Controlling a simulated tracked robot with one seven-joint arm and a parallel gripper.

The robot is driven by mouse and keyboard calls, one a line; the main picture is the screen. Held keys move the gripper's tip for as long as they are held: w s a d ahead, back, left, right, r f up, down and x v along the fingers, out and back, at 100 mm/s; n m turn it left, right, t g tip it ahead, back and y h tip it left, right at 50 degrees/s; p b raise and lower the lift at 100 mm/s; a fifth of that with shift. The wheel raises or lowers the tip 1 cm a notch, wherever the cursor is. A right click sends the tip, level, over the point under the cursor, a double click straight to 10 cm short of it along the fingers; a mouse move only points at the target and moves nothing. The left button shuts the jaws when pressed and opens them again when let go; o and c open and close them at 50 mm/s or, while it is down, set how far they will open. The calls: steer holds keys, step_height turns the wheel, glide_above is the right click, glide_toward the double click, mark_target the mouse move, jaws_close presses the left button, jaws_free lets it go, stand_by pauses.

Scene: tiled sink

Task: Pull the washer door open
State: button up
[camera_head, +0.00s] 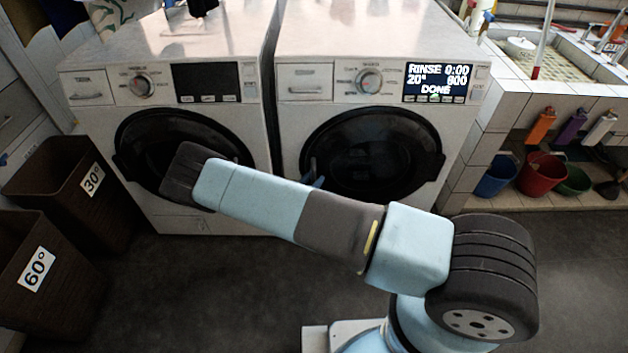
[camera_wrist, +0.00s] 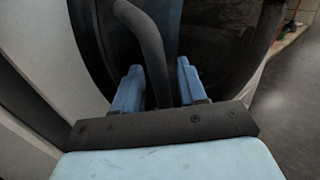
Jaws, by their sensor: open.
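Two white washers stand side by side, both with round dark doors shut. The right washer (camera_head: 300,120) has a lit display reading "RINSE 0:00, 20°, 800, DONE". Its door (camera_head: 385,150) has a dark glass and rim. In the wrist view, a dark curved door handle (camera_wrist: 146,45) runs down between the two blue fingers of my gripper (camera_wrist: 160,68). The fingers stand open on either side of the handle; whether either touches it I cannot tell. In the head view, my gripper (camera_head: 316,180) is mostly hidden behind my arm, at the left edge of the right door.
The left washer (camera_head: 90,135) has a dark, unlit display. Dark laundry bins (camera_head: 70,235) marked 30° and 60° stand at the left. A tiled sink (camera_head: 510,120) with buckets (camera_head: 540,175) below is at the right. The floor before the machines is clear.

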jaws_close()
stand_by(0.4)
steer(key=shift+s, duration=0.1)
